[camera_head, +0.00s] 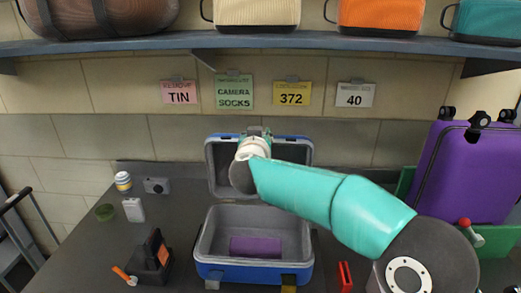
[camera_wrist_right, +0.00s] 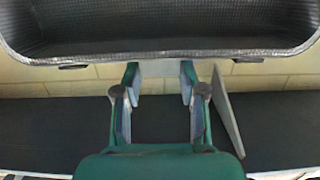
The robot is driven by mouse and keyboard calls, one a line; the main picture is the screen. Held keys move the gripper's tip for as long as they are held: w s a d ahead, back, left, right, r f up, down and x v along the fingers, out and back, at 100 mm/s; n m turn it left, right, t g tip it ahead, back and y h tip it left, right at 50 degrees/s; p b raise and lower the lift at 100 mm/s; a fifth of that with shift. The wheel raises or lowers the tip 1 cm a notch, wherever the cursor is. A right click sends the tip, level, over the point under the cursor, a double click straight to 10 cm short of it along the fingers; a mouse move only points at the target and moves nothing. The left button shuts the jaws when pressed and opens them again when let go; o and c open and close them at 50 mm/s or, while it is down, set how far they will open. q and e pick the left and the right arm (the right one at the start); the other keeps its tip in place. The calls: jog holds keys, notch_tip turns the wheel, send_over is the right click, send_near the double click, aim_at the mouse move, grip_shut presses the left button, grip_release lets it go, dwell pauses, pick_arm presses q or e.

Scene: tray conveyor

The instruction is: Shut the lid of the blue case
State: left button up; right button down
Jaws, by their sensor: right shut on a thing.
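The blue case (camera_head: 240,274) stands on the dark counter with its grey inside showing and a flat purple item (camera_head: 256,247) in it. Its lid (camera_head: 298,155) is up, standing at the back of the case. The lid's grey lining also fills the top of the right wrist view (camera_wrist_right: 160,25). My right gripper (camera_head: 262,133) is at the middle of the lid's top edge, shut on the lid. In the right wrist view its two fingers (camera_wrist_right: 160,85) stand apart at the lid's rim. My right arm hides part of the lid. My left gripper is not in view.
A purple suitcase (camera_head: 468,170) stands at the right. A shelf (camera_head: 350,43) with bags runs above. A black holder (camera_head: 152,262), a white box (camera_head: 133,210), a camera (camera_head: 156,186) and a jar (camera_head: 123,181) are at the left. A red object (camera_head: 345,276) lies right of the case.

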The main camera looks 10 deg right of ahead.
jog(key=s+a+f+t+b, duration=0.2)
jog(key=s+t+b, duration=0.2)
jog(key=s+b, duration=0.4)
jog(key=shift+a+h+b, duration=0.4)
jog(key=shift+b, duration=1.6)
jog(key=c, duration=0.6)
grip_release()
jog(key=shift+c, duration=0.2)
jog(key=shift+d+r, duration=0.1)
jog(key=v, duration=1.2)
